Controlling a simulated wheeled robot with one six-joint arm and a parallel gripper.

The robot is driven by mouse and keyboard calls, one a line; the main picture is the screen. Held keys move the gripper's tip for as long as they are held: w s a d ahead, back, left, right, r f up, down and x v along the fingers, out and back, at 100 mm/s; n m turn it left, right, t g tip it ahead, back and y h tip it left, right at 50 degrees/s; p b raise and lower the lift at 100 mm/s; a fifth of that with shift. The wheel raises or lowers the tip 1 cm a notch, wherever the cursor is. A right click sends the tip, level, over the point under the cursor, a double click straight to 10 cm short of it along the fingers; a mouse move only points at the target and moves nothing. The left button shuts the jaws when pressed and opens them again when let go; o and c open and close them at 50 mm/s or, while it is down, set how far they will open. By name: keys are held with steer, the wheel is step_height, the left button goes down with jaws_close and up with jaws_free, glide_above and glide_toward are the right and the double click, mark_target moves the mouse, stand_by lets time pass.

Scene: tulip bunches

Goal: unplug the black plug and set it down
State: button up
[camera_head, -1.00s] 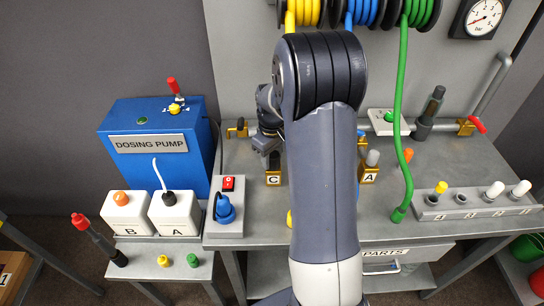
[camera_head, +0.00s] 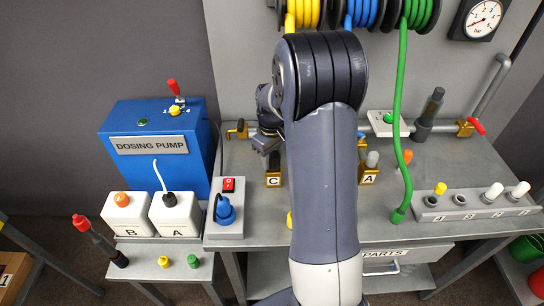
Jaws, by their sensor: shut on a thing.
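The black plug (camera_head: 274,161) shows as a small dark upright piece at the brass block marked C (camera_head: 273,180), on the bench left of my arm. My gripper (camera_head: 267,147) is at the plug's top and is shut on it. The fingers are dark and small here, so the exact grip is hard to see. I cannot tell whether the plug is still fully seated in the block.
A brass block marked A (camera_head: 369,177) with a grey plug stands right of my arm. The blue dosing pump (camera_head: 119,172) and a switch box (camera_head: 224,231) stand left. A green hose (camera_head: 400,110) hangs at right. My arm hides the bench's middle.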

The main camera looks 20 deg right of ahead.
mark_target(272, 154)
steer(key=shift+r+p, duration=0.85)
steer(key=shift+r, duration=0.55)
steer(key=shift+r+p, duration=1.5)
steer(key=shift+r, duration=0.5)
steer(key=shift+f, duration=0.1)
